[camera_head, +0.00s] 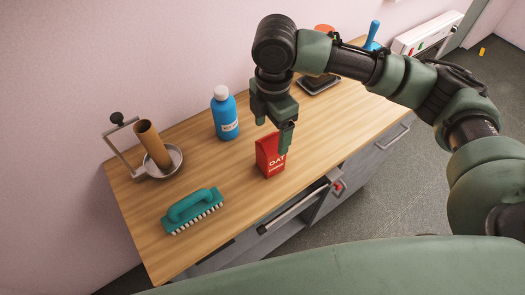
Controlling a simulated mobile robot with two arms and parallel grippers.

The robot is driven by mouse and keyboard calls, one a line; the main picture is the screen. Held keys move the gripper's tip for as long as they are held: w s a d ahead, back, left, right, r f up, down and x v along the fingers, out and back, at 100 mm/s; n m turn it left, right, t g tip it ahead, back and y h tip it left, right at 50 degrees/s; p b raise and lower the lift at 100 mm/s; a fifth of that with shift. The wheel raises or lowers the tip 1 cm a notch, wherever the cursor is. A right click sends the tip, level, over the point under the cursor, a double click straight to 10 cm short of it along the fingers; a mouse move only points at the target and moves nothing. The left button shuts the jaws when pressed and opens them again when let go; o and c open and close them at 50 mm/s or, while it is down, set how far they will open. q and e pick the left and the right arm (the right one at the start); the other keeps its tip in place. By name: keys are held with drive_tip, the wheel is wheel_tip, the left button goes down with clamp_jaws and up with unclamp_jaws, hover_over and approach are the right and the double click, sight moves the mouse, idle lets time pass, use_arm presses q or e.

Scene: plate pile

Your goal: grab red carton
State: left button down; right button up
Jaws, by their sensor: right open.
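The red carton (269,157) stands upright near the front edge of the wooden counter and carries white lettering. My right gripper (272,139) comes down from above with its fingers open. Its fingers are at the carton's top, and one of them hides part of the carton's upper right. I cannot tell whether the fingers touch it. My left gripper is not in view.
A blue bottle (225,116) with a white cap stands left of the carton. A teal brush (192,209) lies at front left. A paper roll holder (162,163) stands at back left. Bare counter (215,167) lies between them.

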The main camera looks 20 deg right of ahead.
sight(272, 139)
drive_tip(key=shift+s+d+f+p, duration=0.15)
drive_tip(key=shift+d+f+p, duration=0.1)
drive_tip(key=shift+f, duration=0.3)
drive_tip(key=shift+s+d+f+p, duration=0.1)
drive_tip(key=shift+f+p, duration=0.15)
drive_tip(key=shift+f, duration=0.25)
drive_tip(key=f, duration=0.2)
drive_tip(key=shift+a+f+p, duration=0.25)
drive_tip(key=shift+f+p, duration=0.05)
drive_tip(key=shift+w+a+f, duration=0.1)
drive_tip(key=shift+f, duration=0.35)
drive_tip(key=c, duration=1.4)
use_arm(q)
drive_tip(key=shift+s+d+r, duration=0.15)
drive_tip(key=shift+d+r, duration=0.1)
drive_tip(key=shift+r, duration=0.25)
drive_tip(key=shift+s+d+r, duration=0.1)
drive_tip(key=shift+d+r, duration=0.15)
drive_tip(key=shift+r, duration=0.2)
use_arm(e)
drive_tip(key=shift+c, duration=0.2)
